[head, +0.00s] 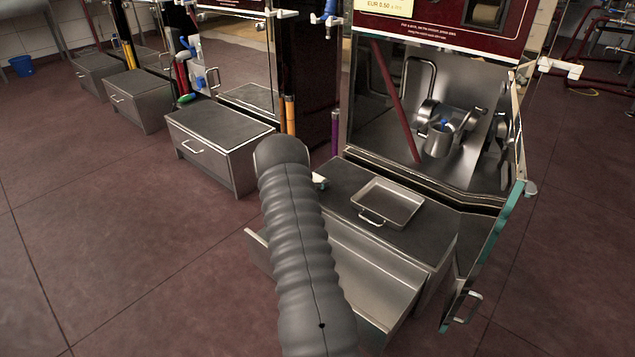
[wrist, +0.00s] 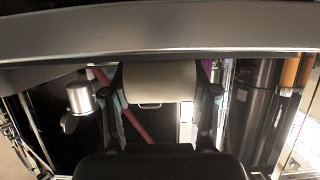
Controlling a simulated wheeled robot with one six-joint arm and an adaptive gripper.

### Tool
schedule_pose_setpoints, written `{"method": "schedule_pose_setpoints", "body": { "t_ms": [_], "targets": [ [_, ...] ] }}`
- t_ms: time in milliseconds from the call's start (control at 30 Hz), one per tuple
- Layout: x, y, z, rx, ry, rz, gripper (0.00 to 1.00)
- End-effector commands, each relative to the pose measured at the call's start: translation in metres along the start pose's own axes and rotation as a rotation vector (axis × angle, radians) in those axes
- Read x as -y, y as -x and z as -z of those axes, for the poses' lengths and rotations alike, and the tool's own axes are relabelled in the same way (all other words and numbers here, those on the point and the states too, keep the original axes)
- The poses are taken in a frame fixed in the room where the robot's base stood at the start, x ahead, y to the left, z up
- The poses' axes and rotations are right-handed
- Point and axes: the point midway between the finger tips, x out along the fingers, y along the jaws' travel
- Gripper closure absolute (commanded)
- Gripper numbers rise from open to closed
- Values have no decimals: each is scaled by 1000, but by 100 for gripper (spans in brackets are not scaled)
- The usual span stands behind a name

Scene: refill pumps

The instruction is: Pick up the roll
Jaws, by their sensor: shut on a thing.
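In the wrist view, the roll (wrist: 160,86) is a pale cream cylinder lying crosswise between the two dark fingers of my gripper (wrist: 160,76). The fingers are shut on it, one at each end. In the head view my grey ribbed arm hides the gripper, and I cannot make out the held roll there.
A metal tray (head: 388,203) sits on a grey-topped cabinet (head: 340,187) with an open drawer (head: 350,262). An open door (head: 487,253) stands to its right. Behind is a steel recess with a metal cup (head: 438,140). Another drawer cabinet (head: 215,135) stands left.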

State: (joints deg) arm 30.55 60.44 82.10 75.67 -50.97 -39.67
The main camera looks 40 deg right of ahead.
Motion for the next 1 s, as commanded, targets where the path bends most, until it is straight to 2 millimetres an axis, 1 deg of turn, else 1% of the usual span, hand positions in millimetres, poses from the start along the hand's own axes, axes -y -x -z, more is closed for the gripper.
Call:
{"method": "schedule_pose_setpoints", "body": {
  "t_ms": [167, 267, 300, 367, 500, 700, 833, 1000],
  "targets": [
    [0, 7, 17, -1, -2, 0, 77],
    [1, 14, 34, -3, -4, 1, 77],
    [1, 17, 43, -3, -3, 1, 77],
    [-17, 15, 49, 0, -2, -3, 77],
    [-49, 17, 69, 0, -2, -3, 77],
    [-86, 18, 92, -1, -2, -2, 77],
    [-102, 19, 102, -1, -2, -2, 77],
    [-112, 20, 108, 0, 0, 0, 77]
  ]
}}
